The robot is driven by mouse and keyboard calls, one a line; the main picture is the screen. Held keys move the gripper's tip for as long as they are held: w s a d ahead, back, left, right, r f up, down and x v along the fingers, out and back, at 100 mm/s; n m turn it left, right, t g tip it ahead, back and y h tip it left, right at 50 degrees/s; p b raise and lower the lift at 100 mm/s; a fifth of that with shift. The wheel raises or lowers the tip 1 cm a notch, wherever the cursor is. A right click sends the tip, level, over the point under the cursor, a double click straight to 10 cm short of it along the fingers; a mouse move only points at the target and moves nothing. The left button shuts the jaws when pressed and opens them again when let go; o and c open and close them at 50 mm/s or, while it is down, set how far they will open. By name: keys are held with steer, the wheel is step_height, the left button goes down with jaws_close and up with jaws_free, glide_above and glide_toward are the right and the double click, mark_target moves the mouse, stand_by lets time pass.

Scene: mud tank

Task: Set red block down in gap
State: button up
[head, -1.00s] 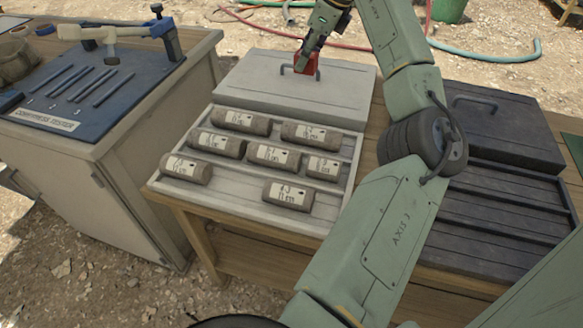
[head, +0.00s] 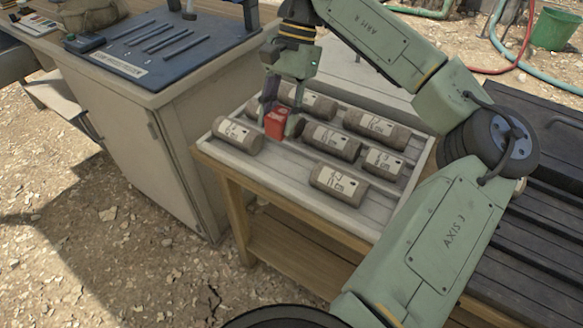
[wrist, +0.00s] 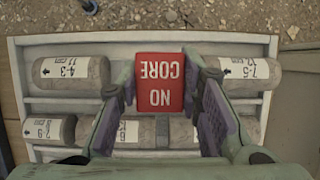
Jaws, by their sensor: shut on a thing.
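My gripper (head: 279,113) is shut on the red block (head: 276,125), which it holds above the pale core tray (head: 285,188). In the wrist view my gripper (wrist: 160,90) has one finger on each side of the block (wrist: 160,82); its face reads "NO CORE" upside down. Below is a gap (head: 284,160) in the tray's front row, between a core (head: 237,135) at left and a core (head: 338,184) at right. In the wrist view these flank the block: core 4-3 (wrist: 70,74) at left, core 7-5 (wrist: 250,72) at right. The gap's floor is mostly hidden there.
More cores (head: 331,140) lie close behind the front row, near my fingers. A tester bench (head: 150,110) stands at the left. A dark tray (head: 530,200) lies at the right. The tray stands on a wooden table (head: 243,215).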

steer(key=shift+f+p, duration=0.4)
steer(key=shift+f, duration=4.4)
steer(key=o, duration=1.3)
steer(key=shift+c, duration=0.2)
steer(key=shift+r+p, duration=0.35)
steer(key=shift+w+d+r+b, duration=0.1)
steer(key=shift+w+r+b, duration=0.1)
steer(key=shift+r+b, duration=0.1)
steer(key=b+v, duration=0.1)
steer(key=v, duration=1)
steer(key=shift+s, duration=0.1)
